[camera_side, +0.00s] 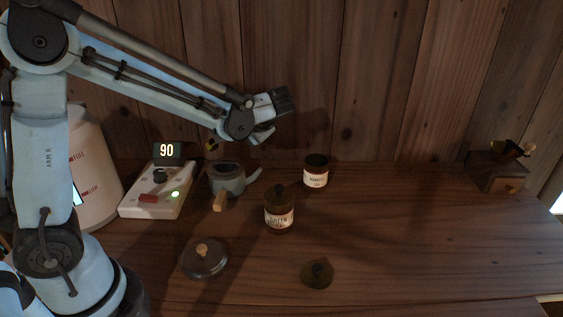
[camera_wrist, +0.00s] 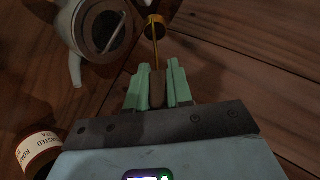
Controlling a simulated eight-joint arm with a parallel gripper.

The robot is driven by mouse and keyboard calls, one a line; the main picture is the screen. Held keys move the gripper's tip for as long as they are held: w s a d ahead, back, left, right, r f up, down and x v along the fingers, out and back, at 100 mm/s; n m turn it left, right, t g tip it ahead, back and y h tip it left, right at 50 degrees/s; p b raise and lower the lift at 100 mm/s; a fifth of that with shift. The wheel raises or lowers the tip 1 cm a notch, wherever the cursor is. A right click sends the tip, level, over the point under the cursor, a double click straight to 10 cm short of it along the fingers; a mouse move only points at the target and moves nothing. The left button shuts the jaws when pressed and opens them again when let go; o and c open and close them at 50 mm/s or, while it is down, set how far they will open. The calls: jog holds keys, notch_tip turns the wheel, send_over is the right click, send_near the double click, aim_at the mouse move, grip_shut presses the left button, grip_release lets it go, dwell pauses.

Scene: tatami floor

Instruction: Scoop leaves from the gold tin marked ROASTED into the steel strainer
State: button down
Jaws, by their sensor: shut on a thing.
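My gripper (camera_side: 262,136) is raised above the table, behind the teapot. In the wrist view its green fingers (camera_wrist: 158,84) are shut on the brown handle of a scoop (camera_wrist: 155,48). The scoop's brass bowl also shows in the side view (camera_side: 212,145), above the teapot; I cannot tell what it holds. The tin marked ROASTED (camera_side: 316,173) stands open, right of the teapot; its label shows in the wrist view (camera_wrist: 38,148). The grey teapot (camera_side: 227,181) is open. A greyish insert (camera_wrist: 109,32) inside it may be the steel strainer.
A lidded tin marked GREEN (camera_side: 279,212) stands before the ROASTED tin. A pot lid (camera_side: 205,259) and a tin lid (camera_side: 317,275) lie in front. A heater base (camera_side: 157,190) reading 90 is at left. A wooden box (camera_side: 497,173) is at far right.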

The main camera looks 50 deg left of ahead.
jog(key=shift+w+d+f+y, duration=0.1)
jog(key=shift+d+f+y, duration=0.1)
jog(key=shift+y, duration=0.2)
jog(key=shift+d+f+y, duration=0.15)
jog(key=shift+f+y, duration=0.15)
jog(key=shift+f, duration=0.15)
jog(key=shift+a+r+h, duration=0.3)
jog(key=shift+r+h, duration=0.2)
jog(key=shift+r, duration=0.2)
jog(key=a+h, duration=0.1)
jog(key=s+a+t+h, duration=0.1)
jog(key=a+h, duration=0.1)
jog(key=s+a+n+h, duration=0.1)
jog(key=shift+s+a+f, duration=0.15)
jog(key=shift+s+a, duration=0.1)
jog(key=shift+a, duration=0.05)
jog(key=s+a+n+t+h, duration=0.1)
jog(key=s+a+t+h, duration=0.1)
jog(key=a+h, duration=0.3)
jog(key=shift+s+a+t, duration=0.4)
jog(key=shift+s+a, duration=0.3)
jog(key=shift+a, duration=0.4)
